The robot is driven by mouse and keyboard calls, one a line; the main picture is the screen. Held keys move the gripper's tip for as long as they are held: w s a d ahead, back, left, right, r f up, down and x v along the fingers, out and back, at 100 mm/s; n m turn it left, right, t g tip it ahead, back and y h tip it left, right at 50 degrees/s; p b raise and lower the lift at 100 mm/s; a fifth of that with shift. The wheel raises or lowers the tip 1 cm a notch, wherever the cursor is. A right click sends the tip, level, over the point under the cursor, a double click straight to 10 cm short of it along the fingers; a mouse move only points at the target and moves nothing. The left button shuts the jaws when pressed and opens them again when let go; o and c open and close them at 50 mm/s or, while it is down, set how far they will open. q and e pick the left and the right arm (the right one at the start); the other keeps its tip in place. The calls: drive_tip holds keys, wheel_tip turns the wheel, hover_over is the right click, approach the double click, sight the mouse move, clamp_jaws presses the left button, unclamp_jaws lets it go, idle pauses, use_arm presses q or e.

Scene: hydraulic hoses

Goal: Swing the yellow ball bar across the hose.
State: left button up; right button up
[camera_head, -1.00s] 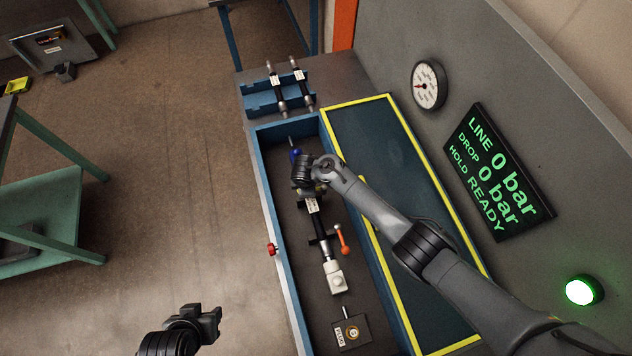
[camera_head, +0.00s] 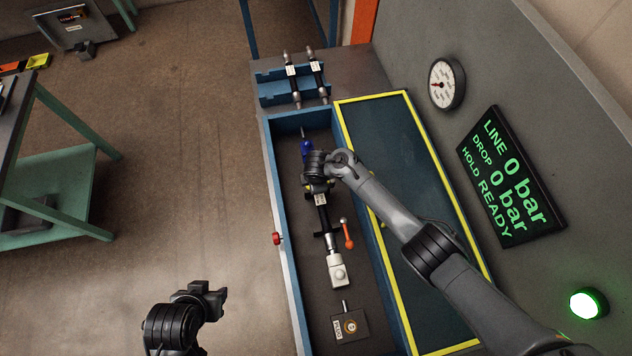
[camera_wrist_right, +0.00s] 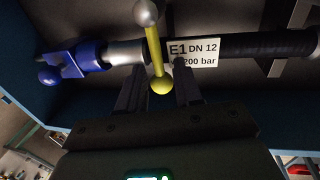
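The black hose (camera_head: 325,222) with the E1 DN 12 label (camera_wrist_right: 193,52) lies lengthwise in the blue-walled trough. The yellow ball bar (camera_wrist_right: 154,52) shows in the right wrist view, with a silver ball at its far end and a yellow ball at its near end. My right gripper (camera_wrist_right: 158,88) is open, one finger on each side of the yellow ball; contact cannot be told. In the head view my right gripper (camera_head: 316,184) covers most of the bar. My left gripper (camera_head: 210,294) is over the floor, away from the hose, apparently empty.
An orange ball bar (camera_head: 347,235) lies beside the hose. A blue fitting (camera_head: 306,148) is at the hose's far end, a white block (camera_head: 338,271) at its near end. The display (camera_head: 510,178) reads 0 bar, READY. A green lamp (camera_head: 588,304) is lit.

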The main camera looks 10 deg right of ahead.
drive_tip(key=shift+o, duration=1.4)
drive_tip(key=shift+r, duration=0.25)
wheel_tip(320, 180, up, 10)
drive_tip(key=s+p, duration=0.2)
drive_tip(key=p, duration=0.1)
drive_tip(key=shift+s+d, duration=0.1)
